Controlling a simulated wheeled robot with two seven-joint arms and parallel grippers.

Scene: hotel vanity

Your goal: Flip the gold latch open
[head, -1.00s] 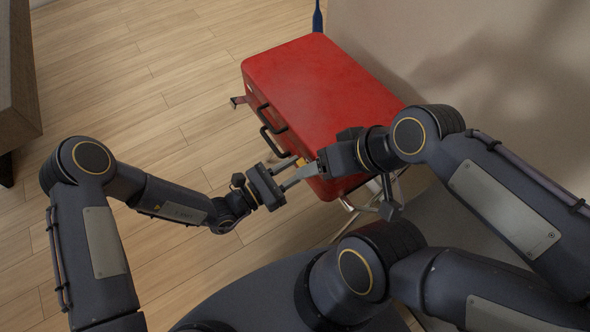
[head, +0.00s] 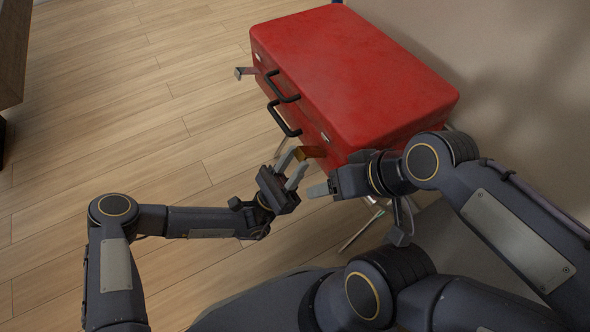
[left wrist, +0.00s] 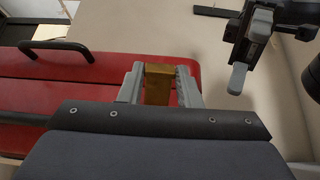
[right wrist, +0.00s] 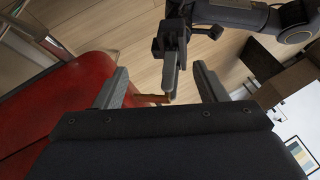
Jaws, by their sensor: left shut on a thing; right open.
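A red suitcase (head: 345,75) with two black handles lies on a stand. Its gold latch (head: 312,152) sticks out from the front side near the right end. My left gripper (head: 292,165) is at this latch. In the left wrist view, the gold latch (left wrist: 159,84) sits between the left fingers, which are shut on it. My right gripper (head: 322,189) is beside the near corner of the suitcase, to the right of the left gripper. In the right wrist view, its fingers (right wrist: 162,88) are apart and empty, with the left gripper and the latch (right wrist: 152,98) seen beyond them.
A silver latch (head: 245,72) stands out at the far left end of the suitcase front. A wall (head: 480,50) rises behind the suitcase. Wooden floor (head: 120,120) lies open to the left. A dark furniture piece (head: 12,50) is at the far left.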

